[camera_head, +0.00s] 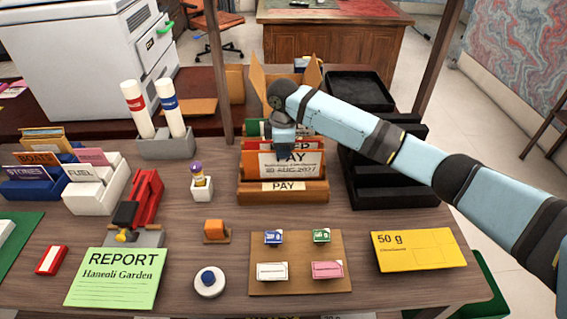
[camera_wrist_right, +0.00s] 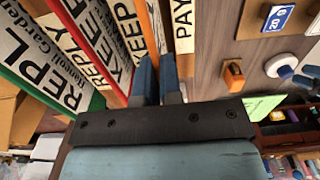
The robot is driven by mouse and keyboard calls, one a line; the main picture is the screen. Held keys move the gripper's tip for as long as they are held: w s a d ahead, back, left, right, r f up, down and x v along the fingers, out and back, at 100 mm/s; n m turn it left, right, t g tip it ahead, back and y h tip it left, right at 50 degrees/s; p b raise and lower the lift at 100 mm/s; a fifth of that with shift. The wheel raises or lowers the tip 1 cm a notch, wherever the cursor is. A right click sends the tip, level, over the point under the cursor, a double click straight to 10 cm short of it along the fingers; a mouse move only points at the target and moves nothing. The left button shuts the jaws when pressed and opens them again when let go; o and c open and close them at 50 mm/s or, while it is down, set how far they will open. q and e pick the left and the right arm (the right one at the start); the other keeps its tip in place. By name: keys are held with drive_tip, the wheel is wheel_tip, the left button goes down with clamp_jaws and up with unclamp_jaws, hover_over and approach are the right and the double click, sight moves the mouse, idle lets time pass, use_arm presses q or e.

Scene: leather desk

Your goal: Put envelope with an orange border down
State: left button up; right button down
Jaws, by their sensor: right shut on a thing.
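The envelope with an orange border (camera_head: 292,161), stamped PAY with a date, stands upright in the front slot of a wooden sorter, behind the PAY label (camera_head: 284,187). My right gripper (camera_head: 284,146) is over its top edge and shut on it. In the right wrist view, the fingers (camera_wrist_right: 158,82) sit on either side of the envelope's orange edge (camera_wrist_right: 157,28), close to the PAY label (camera_wrist_right: 183,25). Whether its bottom rests on the slot's floor is hidden. My left gripper is not in view.
Envelopes with red (camera_wrist_right: 97,38) and green (camera_wrist_right: 40,60) borders stand behind. Black trays (camera_head: 385,185) are right of the sorter. A cork board with stamps (camera_head: 297,285), a yellow 50 g envelope (camera_head: 418,250) and a green REPORT sheet (camera_head: 115,280) lie in front.

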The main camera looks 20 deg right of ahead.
sight(283, 164)
wheel_tip(283, 164, down, 5)
drive_tip(key=shift+r, duration=0.1)
drive_tip(key=shift+f, duration=0.2)
drive_tip(key=c, duration=1.3)
unclamp_jaws()
drive_tip(key=shift+r, duration=0.1)
wheel_tip(283, 164, up, 12)
drive_tip(key=shift+r+p, duration=0.1)
drive_tip(key=shift+p, duration=0.25)
